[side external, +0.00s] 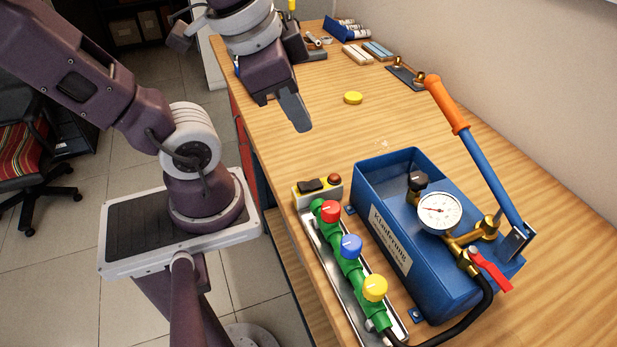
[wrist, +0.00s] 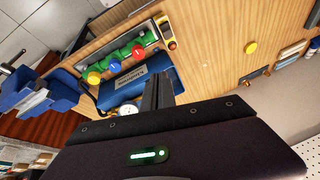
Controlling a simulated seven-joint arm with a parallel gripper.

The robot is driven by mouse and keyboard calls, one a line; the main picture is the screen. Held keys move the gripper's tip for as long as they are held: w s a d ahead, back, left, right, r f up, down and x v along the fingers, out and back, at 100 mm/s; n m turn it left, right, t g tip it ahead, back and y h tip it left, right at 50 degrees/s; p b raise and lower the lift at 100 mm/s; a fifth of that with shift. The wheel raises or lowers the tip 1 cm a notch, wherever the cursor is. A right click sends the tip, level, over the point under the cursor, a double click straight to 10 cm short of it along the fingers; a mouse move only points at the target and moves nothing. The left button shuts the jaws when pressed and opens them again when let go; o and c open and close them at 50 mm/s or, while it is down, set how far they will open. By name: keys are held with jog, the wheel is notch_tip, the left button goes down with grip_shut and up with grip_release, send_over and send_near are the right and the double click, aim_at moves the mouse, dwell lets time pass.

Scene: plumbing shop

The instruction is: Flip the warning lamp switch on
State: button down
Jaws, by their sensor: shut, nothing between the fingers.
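The warning lamp switch box (side external: 318,198) is a small pale-yellow block on the bench, just behind the green valve manifold. It carries a black rocker switch (side external: 312,185) and a dark red-orange lamp (side external: 334,179) that shows no clear glow. The box also appears in the wrist view (wrist: 167,32), near the top, up and slightly right of my fingers. My gripper (side external: 300,125) is shut and empty, above the bench and behind the switch box, apart from it. Its fingers (wrist: 158,90) show together in the wrist view. The rocker's tilt is too small to tell.
The green manifold with red (side external: 329,211), blue (side external: 350,246) and yellow (side external: 375,288) knobs adjoins the box. A blue test pump (side external: 385,215) with gauge and raised orange-gripped lever (side external: 446,103) stands right.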

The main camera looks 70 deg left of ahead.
aim_at(301, 186)
jog(key=w+a+f+m+g, duration=0.2)
jog(key=w+a+m+g, duration=0.1)
jog(key=m, duration=1.3)
jog(key=w+a+f+m+g+h, duration=0.1)
jog(key=w+a+f+m+g, duration=0.1)
jog(key=m, duration=1.5)
jog(key=w+a+g, duration=0.1)
jog(key=w+g, duration=0.1)
jog(key=g, duration=0.1)
jog(key=shift+w+f, duration=0.2)
jog(key=shift+f, duration=0.15)
jog(key=shift+a, duration=0.1)
jog(key=x, duration=1.4)
jog(key=shift+w+f, duration=0.1)
jog(key=shift+w, duration=0.15)
